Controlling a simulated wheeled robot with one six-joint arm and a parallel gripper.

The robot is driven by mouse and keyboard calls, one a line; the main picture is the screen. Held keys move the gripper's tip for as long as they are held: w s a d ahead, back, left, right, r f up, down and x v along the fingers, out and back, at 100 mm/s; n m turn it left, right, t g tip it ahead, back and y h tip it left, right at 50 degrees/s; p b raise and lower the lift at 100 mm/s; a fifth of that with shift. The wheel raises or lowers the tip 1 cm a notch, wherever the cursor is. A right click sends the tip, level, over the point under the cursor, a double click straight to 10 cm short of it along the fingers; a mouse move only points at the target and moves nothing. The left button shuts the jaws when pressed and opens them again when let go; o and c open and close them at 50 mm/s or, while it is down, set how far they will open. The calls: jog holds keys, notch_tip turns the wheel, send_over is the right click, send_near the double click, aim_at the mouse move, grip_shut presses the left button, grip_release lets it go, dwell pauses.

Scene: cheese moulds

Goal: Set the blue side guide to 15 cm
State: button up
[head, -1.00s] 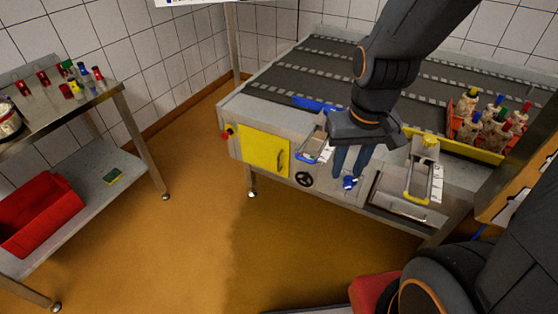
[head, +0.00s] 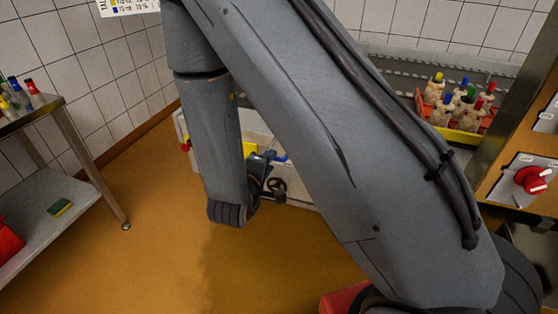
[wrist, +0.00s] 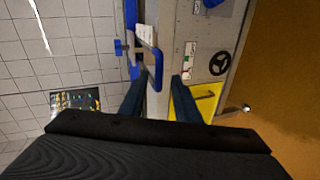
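The blue side guide (wrist: 158,68) fills the middle of the wrist view, with a blue looped handle, a blue knob at its left and a blue rail above. A white scale strip (wrist: 148,38) lies next to it; its marks are too small to read. My gripper (wrist: 158,84) is open, its two dark fingers on either side of the handle's near end; I cannot tell whether they touch it. In the head view my arm covers most of the conveyor, and only a small blue piece of the guide (head: 281,158) shows beside my gripper.
The yellow door (wrist: 190,110) and black handwheel (wrist: 220,63) are on the machine front near my fingers. A red-knob panel (head: 528,180) is at right.

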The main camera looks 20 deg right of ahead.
jog(key=w+d+f+n+h, duration=0.1)
jog(key=w+d, duration=0.4)
jog(key=shift+w+f+t, duration=0.25)
jog(key=shift+f+t, duration=0.05)
jog(key=shift+f, duration=0.1)
grip_shut()
